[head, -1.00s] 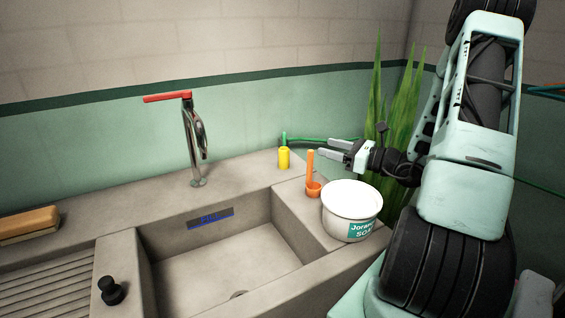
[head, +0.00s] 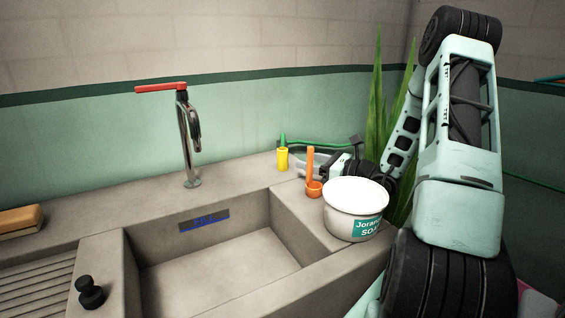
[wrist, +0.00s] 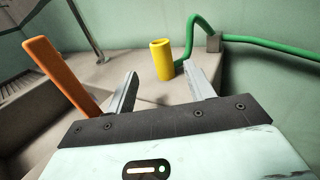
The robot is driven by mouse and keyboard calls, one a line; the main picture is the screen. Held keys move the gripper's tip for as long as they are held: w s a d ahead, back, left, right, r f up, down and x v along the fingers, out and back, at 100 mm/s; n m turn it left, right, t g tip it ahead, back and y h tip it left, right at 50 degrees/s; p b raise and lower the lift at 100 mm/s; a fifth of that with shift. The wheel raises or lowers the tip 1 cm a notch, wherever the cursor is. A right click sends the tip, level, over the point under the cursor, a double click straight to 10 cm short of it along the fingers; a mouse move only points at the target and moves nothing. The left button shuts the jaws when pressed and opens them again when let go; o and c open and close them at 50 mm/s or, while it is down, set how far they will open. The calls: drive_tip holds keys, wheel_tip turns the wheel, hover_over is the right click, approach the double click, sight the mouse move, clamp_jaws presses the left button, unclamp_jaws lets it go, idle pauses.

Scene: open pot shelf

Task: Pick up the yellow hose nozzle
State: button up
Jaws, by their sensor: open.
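The yellow hose nozzle (head: 282,158) stands upright on the back right of the sink counter, at the end of a green hose (head: 315,142). In the wrist view the nozzle (wrist: 162,59) stands just beyond the fingertips, ahead of the gap between the fingers. My gripper (wrist: 160,82) is open and empty, low over the counter. In the head view my gripper (head: 312,157) is to the right of the nozzle, and the orange handle partly hides its fingers.
An orange scoop-like tool (head: 310,168) stands close to my gripper; its handle shows at left in the wrist view (wrist: 62,75). A white soap tub (head: 353,222) stands in front. The tap (head: 188,140) and sink basin (head: 215,265) are left. A plant (head: 378,120) stands behind the arm.

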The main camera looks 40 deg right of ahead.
sight(286, 153)
drive_tip(key=x, duration=0.5)
drive_tip(key=shift+w, duration=0.4)
drive_tip(key=shift+x, duration=2.9)
drive_tip(key=shift+d+r, duration=0.1)
drive_tip(key=shift+r, duration=0.05)
drive_tip(key=c, duration=1)
